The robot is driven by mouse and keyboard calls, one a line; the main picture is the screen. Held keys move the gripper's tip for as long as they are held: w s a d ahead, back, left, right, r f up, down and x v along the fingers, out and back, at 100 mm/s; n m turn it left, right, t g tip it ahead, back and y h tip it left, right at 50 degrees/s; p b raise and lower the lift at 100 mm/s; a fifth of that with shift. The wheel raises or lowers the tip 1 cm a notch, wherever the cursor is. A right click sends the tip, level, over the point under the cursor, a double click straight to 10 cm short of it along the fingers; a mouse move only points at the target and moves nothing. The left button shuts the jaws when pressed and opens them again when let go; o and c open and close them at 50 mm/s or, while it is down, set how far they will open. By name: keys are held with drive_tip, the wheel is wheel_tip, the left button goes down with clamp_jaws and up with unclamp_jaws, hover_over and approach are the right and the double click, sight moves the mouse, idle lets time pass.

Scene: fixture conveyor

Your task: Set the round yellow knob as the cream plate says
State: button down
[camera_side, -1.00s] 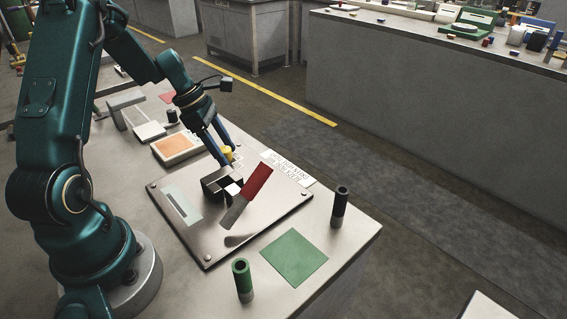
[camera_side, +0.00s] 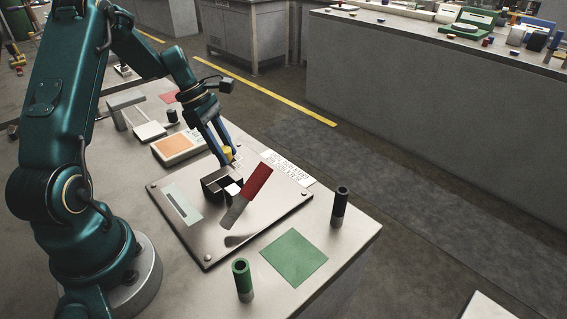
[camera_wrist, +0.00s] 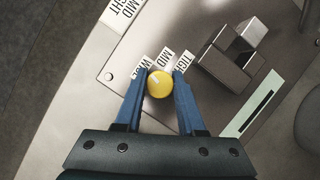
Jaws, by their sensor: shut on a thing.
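The round yellow knob (camera_wrist: 160,84) is between the two blue fingers of my gripper (camera_wrist: 164,76), which is shut on it. A pale mark shows on the knob's upper left. Small white labels fan around its far side; one reads MID (camera_wrist: 165,58), the right one seems to begin TIG, and the left one is partly hidden. In the side view the knob (camera_side: 228,153) is at the back of the metal panel (camera_side: 205,240), under my gripper (camera_side: 229,156). The pale lettered plate (camera_side: 288,168) lies beside the panel; its text is too small to read fully.
A dark open metal block (camera_side: 217,184) and a red-ended lever (camera_side: 258,182) stand close to the knob. A cream box with an orange top (camera_side: 178,146) is left of it. A green tube (camera_side: 241,275), a black tube (camera_side: 340,205) and a green mat (camera_side: 294,257) are nearer the front.

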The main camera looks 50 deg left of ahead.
drive_tip(key=m+g, duration=0.1)
drive_tip(key=m, duration=0.1)
drive_tip(key=m+g, duration=0.1)
drive_tip(key=m, duration=0.2)
drive_tip(key=shift+m+h, duration=0.3)
drive_tip(key=m+g, duration=0.2)
drive_tip(key=m, duration=0.3)
drive_tip(key=shift+m, duration=0.3)
drive_tip(key=m+g, duration=0.1)
drive_tip(key=m, duration=0.1)
drive_tip(key=m+y, duration=0.1)
drive_tip(key=m, duration=0.2)
drive_tip(key=shift+g+y, duration=0.3)
drive_tip(key=shift+g, duration=0.1)
drive_tip(key=shift+m+g+y, duration=0.4)
drive_tip(key=shift+m+y, duration=0.4)
drive_tip(key=shift+m, duration=1.6)
drive_tip(key=c, duration=0.5)
unclamp_jaws()
